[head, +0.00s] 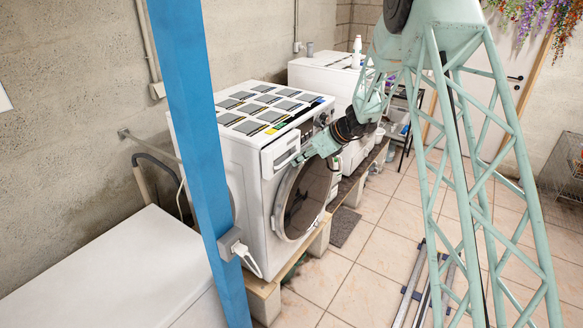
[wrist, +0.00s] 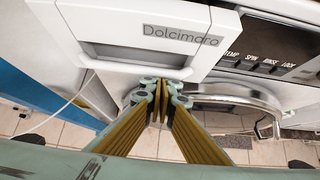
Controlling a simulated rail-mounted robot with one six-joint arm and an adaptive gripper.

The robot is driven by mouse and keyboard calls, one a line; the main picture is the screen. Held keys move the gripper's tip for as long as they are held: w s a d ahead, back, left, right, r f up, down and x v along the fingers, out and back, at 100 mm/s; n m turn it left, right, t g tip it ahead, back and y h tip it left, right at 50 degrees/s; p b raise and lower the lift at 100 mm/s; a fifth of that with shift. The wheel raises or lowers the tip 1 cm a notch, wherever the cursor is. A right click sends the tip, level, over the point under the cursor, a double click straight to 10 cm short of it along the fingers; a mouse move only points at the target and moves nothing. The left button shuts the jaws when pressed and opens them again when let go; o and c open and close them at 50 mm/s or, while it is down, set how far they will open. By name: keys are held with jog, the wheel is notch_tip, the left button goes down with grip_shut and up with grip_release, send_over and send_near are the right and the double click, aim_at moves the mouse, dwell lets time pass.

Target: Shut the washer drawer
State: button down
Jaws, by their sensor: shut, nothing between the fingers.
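The white washer (head: 250,190) stands on a raised plinth, its round door facing right. Its drawer (head: 281,153) is at the upper left of the front. In the wrist view the drawer front (wrist: 110,25) bears the label "Dolcimaro" and has a handle recess along its lower part. The drawer front appears to stand out from the dark control panel beside it; how far is hard to tell. My gripper (wrist: 160,88) is shut and empty, its tips near the lower edge of the drawer front. In the head view my gripper (head: 298,160) is by the drawer; contact cannot be told.
The round washer door (head: 305,200) lies just below the drawer. Several dark tiles (head: 265,105) lie on the washer top. A second white machine (head: 320,75) stands behind. A blue post (head: 200,140) with a plugged-in socket (head: 232,243) rises at left. The tiled floor is mostly clear.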

aim_at(286, 157)
jog(key=w+a, duration=0.2)
jog(key=shift+w+a, duration=0.1)
jog(key=shift+a, duration=0.2)
jog(key=shift+w+a+r, duration=0.1)
jog(key=shift+w+a, duration=0.05)
jog(key=shift+w, duration=0.15)
jog(key=shift+r, duration=0.15)
jog(key=shift+s+d, duration=0.25)
jog(key=shift+s, duration=0.05)
jog(key=s+d+r+b, duration=0.2)
jog(key=s+d+r, duration=0.4)
jog(key=d, duration=0.2)
jog(key=shift+s+d+r, duration=0.15)
jog(key=shift+s, duration=0.15)
dwell(0.6)
